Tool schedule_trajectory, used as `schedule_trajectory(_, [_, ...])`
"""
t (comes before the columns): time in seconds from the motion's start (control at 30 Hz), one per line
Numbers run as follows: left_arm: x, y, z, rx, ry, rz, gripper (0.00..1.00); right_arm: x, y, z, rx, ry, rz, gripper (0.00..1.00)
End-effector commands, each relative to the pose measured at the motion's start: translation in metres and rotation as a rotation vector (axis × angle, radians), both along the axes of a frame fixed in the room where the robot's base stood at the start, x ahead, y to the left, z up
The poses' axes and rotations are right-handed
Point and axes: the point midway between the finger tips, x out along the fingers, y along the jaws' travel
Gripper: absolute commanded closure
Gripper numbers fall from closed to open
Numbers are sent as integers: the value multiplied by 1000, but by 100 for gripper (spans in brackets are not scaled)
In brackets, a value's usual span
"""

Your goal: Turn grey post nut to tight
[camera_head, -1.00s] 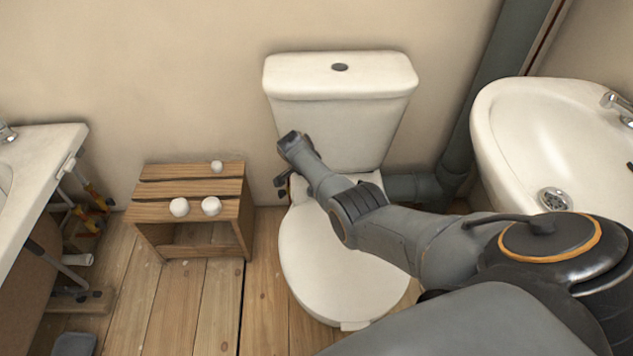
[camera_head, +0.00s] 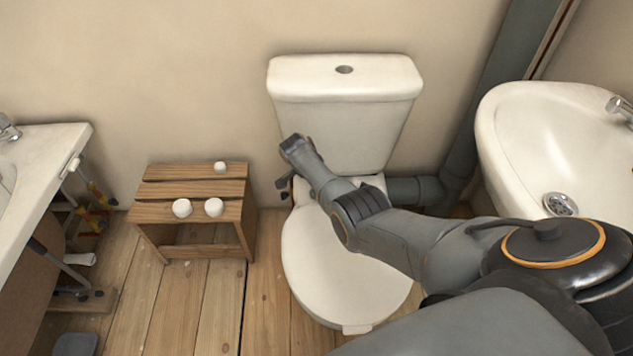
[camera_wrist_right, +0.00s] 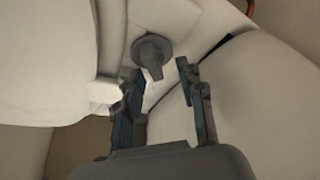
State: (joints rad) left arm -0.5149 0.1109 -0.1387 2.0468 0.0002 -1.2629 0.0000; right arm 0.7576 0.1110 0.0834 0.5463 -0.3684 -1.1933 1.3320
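The grey post nut (camera_wrist_right: 152,50) has a round flange and a wing-like tab pointing down. It sits on the pale underside by the toilet in the right wrist view. My right gripper (camera_wrist_right: 160,75) is open there, with one finger on each side below the nut. The tab's lower end is near the fingertips, closer to the left one; I cannot tell if they touch. In the head view my right gripper (camera_head: 285,186) is mostly hidden behind its wrist, at the left side of the toilet (camera_head: 345,265) below the cistern (camera_head: 345,115). My left gripper is out of view.
A wooden stool (camera_head: 192,190) with three white knobs (camera_head: 182,208) stands left of the toilet. A sink (camera_head: 530,140) is at the right and another basin (camera_head: 45,165) at the far left. A grey pipe (camera_head: 415,190) runs behind the toilet.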

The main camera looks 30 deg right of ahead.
Motion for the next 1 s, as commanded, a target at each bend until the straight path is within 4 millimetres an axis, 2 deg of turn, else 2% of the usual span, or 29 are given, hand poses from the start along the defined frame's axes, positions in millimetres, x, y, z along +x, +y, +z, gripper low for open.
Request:
schedule_trajectory(0.27, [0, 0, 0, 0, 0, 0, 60, 0, 7, 18, -2, -3, 1, 62])
schedule_trajectory(0.73, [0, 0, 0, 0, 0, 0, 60, -8, 40, 96, 1, -1, 2, 62])
schedule_trajectory(1.0, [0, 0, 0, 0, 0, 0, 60, -10, 46, 110, 2, 1, 2, 62])
